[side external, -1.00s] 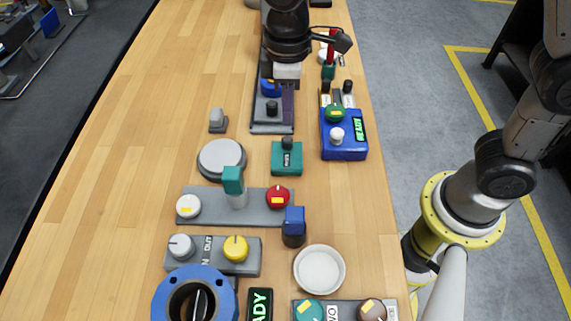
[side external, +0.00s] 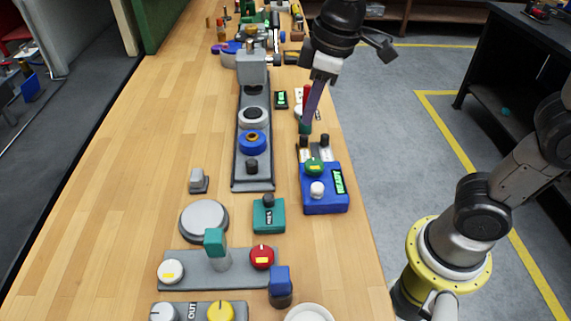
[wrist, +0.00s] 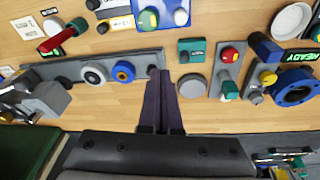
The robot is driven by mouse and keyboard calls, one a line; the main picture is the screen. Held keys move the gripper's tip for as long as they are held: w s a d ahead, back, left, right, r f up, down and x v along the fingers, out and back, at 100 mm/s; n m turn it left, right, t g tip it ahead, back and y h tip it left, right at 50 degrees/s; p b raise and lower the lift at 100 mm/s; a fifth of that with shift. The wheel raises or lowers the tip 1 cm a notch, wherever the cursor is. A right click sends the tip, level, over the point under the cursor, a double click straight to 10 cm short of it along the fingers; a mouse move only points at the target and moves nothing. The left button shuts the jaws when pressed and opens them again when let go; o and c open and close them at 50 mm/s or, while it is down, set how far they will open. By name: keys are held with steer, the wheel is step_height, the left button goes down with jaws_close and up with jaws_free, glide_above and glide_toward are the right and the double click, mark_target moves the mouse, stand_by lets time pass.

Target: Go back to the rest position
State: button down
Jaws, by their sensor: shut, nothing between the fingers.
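My gripper (side external: 308,118) hangs at the upper right of the worktable in the side external view. Its long dark fingers are together with nothing between them. It is above the area of a red-handled piece and the blue box, and its exact height cannot be told. In the wrist view the closed fingers (wrist: 168,80) point up the picture, with the tips near the end of a dark grey rail. The rail (side external: 241,170) carries a grey block (side external: 252,68), a white ring (side external: 254,118), a blue ring (side external: 253,142) and a black knob (side external: 252,166).
A blue READY box (side external: 325,203) stands on the right. A teal box (side external: 268,216), a grey round disc (side external: 204,221) and a grey panel (side external: 200,268) with knobs and a teal handle are nearer. The left side of the wooden table is clear. Many items crowd the far end.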

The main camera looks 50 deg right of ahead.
steer(key=s+d+f+m+t, duration=0.2)
steer(key=s+d+m, duration=0.4)
steer(key=s, duration=0.8)
steer(key=d+t, duration=0.1)
steer(key=d, duration=0.1)
steer(key=shift+s+d+f+h, duration=0.2)
steer(key=shift+s+d+h, duration=0.1)
steer(key=shift+d+h, duration=0.1)
stand_by(0.6)
